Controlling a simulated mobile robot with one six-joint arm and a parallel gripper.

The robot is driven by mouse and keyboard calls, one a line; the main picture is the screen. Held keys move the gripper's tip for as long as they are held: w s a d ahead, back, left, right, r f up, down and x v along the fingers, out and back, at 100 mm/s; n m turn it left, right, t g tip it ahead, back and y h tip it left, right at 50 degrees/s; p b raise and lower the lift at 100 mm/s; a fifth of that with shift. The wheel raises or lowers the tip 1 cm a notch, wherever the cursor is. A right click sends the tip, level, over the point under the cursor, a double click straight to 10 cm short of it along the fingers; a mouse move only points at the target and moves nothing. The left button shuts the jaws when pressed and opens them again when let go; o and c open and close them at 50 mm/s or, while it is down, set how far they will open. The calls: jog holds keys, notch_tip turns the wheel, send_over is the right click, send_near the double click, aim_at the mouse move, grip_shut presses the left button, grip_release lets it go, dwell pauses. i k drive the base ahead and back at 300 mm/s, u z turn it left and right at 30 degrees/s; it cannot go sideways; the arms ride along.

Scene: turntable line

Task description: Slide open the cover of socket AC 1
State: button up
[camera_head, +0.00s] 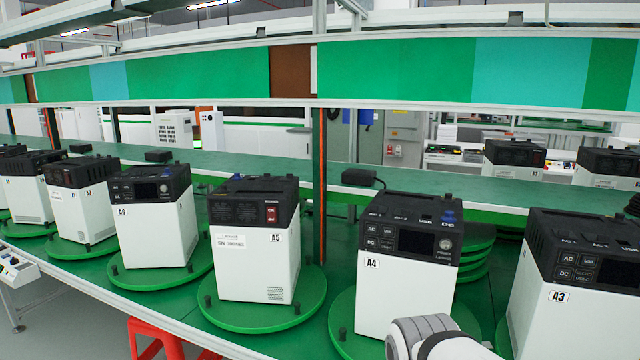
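The white power unit A4 (404,295) has a black top with a panel marked AC (371,230), DC and USB, plus a display and a round button. The white power unit A3 (560,310) at the right edge has a similar panel with an AC mark (568,258). I cannot make out any sliding cover or whether one is open. Part of my white and grey arm (425,335) shows at the bottom, in front of A4's lower right corner. My gripper's fingers are not in view.
Power units A5 (250,265) and A6 (150,235) stand left of A4, with more further left. They sit on green turntables (255,318) on a green bench. A post (319,180) rises behind. A red stool (160,340) stands below the front edge.

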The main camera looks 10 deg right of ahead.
aim_at(378, 209)
jog(key=u, duration=0.05)
jog(key=i, duration=0.85)
jog(key=u, duration=0.15)
